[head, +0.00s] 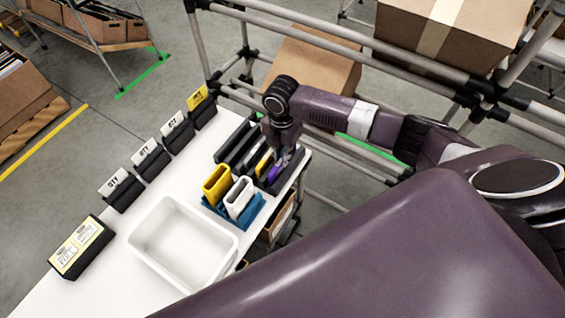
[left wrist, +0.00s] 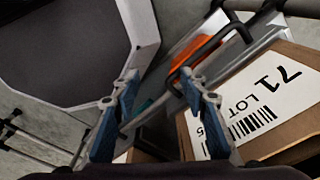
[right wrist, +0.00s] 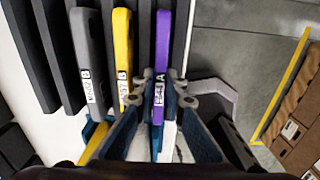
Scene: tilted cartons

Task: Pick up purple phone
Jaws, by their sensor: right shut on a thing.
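The purple phone (right wrist: 162,45) stands on edge in a slot of the dark rack (right wrist: 184,30), with a white label on its side. It also shows in the head view (head: 275,172) at the right end of the white table, partly hidden by my gripper. My right gripper (right wrist: 165,88) has its fingertips on either side of the purple phone and is shut on it. In the head view, my right gripper (head: 284,150) reaches down over the rack. My left gripper (left wrist: 160,85) has its fingers wide apart with nothing between them; it is not in the head view.
A yellow phone (right wrist: 122,50) and a grey one (right wrist: 88,50) stand left of the purple phone. A blue holder (head: 246,214) and an empty white bin (head: 183,243) are on the table (head: 125,215). Pipe racking with cartons (head: 312,68) stands behind. A labelled carton (left wrist: 265,110) is near my left gripper.

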